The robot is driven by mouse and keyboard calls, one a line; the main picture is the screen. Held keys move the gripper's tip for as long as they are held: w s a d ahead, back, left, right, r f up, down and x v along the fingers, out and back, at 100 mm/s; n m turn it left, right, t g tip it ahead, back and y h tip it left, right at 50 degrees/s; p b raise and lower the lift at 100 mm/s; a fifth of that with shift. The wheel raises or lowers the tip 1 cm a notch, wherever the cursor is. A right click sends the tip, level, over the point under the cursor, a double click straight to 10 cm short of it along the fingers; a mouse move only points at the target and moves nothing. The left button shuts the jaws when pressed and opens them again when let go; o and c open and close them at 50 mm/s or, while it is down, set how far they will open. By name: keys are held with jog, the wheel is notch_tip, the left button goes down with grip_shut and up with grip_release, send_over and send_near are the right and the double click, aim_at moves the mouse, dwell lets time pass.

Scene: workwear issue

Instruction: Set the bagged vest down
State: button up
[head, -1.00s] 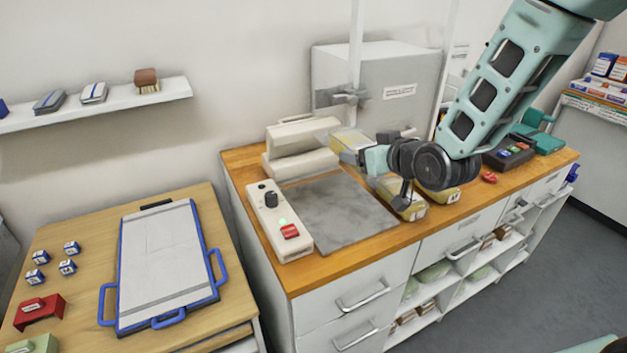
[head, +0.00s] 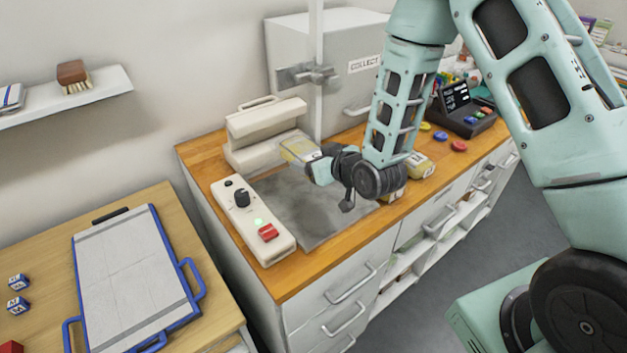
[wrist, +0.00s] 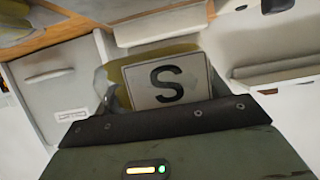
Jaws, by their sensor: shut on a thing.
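The bagged vest (head: 297,149) is a yellow packet in clear film, held at the tip of my gripper (head: 314,163) above the back of the grey mat (head: 300,215). In the wrist view the bagged vest (wrist: 120,88) shows a white card marked "S", and the dark jaw edge covers its lower part. My gripper is shut on it. The packet is close in front of the cream sealer bar unit (head: 262,125). I cannot tell whether it touches anything below.
A metal post (head: 316,70) with a clamp rises behind. More yellow packets (head: 420,165) lie to the right. A blue-handled board (head: 130,275) lies on the left table.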

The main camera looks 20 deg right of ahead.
aim_at(314, 197)
notch_tip(314, 197, down, 8)
jog(key=shift+r+p, duration=0.2)
jog(key=shift+p, duration=0.4)
jog(key=shift+f+b, duration=0.4)
jog(key=shift+b, duration=0.1)
jog(key=shift+s+f, duration=0.1)
